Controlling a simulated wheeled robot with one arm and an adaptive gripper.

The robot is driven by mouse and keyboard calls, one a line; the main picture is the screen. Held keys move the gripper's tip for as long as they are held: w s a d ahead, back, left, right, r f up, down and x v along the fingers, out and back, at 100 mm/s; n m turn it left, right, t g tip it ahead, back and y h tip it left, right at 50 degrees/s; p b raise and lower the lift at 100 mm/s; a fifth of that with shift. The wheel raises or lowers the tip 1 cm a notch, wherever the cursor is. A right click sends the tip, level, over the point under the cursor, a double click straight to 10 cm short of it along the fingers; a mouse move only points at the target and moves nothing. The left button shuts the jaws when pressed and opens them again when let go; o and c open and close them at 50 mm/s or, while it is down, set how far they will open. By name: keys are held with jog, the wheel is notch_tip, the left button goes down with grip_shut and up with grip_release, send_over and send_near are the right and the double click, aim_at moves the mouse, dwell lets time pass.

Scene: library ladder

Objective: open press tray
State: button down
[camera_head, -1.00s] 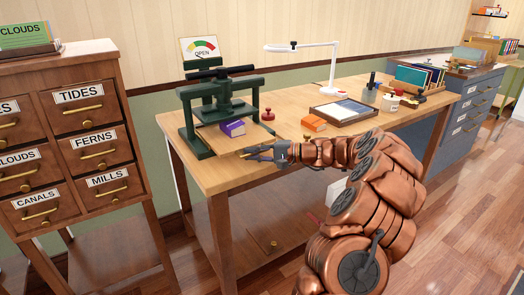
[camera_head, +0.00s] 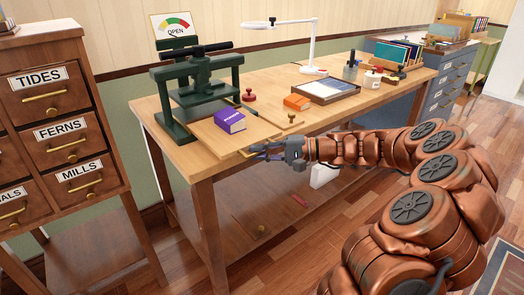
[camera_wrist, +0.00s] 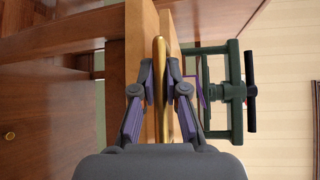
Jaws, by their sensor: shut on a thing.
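The dark green press (camera_head: 168,112) stands at the left end of the wooden workbench. Its flat wooden tray (camera_head: 208,133) sticks well out in front of the press frame, over the bench top to its front edge. A purple book (camera_head: 230,121) lies on the tray, clear of the press frame. My gripper (camera_head: 262,152) is at the tray's front edge, fingers pointing toward it. In the wrist view, my gripper (camera_wrist: 160,78) is shut on the brass handle (camera_wrist: 160,95), with one finger on each side. The press shows beyond it in the wrist view (camera_wrist: 236,92).
A gauge sign reading OPEN (camera_head: 172,25) stands behind the press. An orange book (camera_head: 296,102), a red stamp (camera_head: 248,96) and a shallow tray (camera_head: 326,90) sit to the right on the bench. A labelled drawer cabinet (camera_head: 70,110) stands at the left.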

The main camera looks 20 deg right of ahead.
jog(key=shift+s+f, duration=0.15)
jog(key=c, duration=1.5)
grip_release()
jog(key=shift+s+d, duration=0.1)
jog(key=o, duration=0.3)
jog(key=v, duration=1.2)
